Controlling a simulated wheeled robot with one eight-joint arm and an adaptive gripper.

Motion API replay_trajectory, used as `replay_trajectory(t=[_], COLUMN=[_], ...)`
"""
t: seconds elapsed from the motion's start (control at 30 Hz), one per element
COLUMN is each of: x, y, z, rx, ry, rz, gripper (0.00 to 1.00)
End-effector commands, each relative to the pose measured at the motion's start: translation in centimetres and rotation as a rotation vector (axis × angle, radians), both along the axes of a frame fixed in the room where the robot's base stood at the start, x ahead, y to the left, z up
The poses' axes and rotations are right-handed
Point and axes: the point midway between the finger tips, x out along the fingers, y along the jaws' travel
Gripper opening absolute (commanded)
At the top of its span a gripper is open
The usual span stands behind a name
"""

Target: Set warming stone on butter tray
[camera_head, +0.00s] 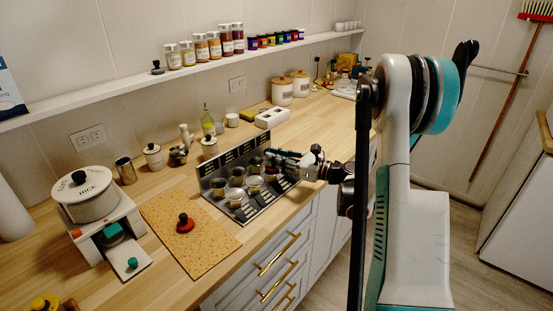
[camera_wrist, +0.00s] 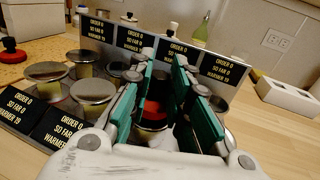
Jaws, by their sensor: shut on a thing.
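My gripper (camera_head: 272,158) is over the far right part of a dark display rack (camera_head: 262,208). In the wrist view its green-padded fingers (camera_wrist: 157,105) are shut on a dark piece with a red band (camera_wrist: 153,124), mostly hidden between them. The rack holds several round silver-topped pieces, one of them at the left of the wrist view (camera_wrist: 94,91), with black text cards (camera_wrist: 105,29) behind and in front. A similar red-and-black knobbed piece (camera_head: 184,223) stands on a speckled tan board (camera_head: 208,247). I cannot tell which thing is the warming stone or the butter tray.
A rice pot (camera_head: 87,195) sits on a white stand at the left, with a teal-knobbed white plate (camera_head: 130,266) in front. Jars (camera_head: 210,146), a green bottle (camera_head: 208,121) and a white box (camera_head: 272,117) line the back. Bare counter lies beyond the rack's right end.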

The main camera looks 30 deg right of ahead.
Motion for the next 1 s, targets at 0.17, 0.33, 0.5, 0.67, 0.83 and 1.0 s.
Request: replay_trajectory(t=[0.17, 0.33, 0.5, 0.67, 0.83, 1.0], x=[0.0, 0.0, 0.0, 0.0, 0.0, -0.41], y=[0.0, 0.0, 0.0, 0.0, 0.0, -0.34], z=[-0.32, -0.55, -0.68, -0.65, -0.65, -0.66], rx=[0.0, 0.0, 0.0, 0.0, 0.0, 0.0], ry=[0.0, 0.0, 0.0, 0.0, 0.0, 0.0], rz=[0.0, 0.0, 0.0, 0.0, 0.0, -0.001], gripper=[0.0, 0.0, 0.24, 0.41, 0.41, 0.41])
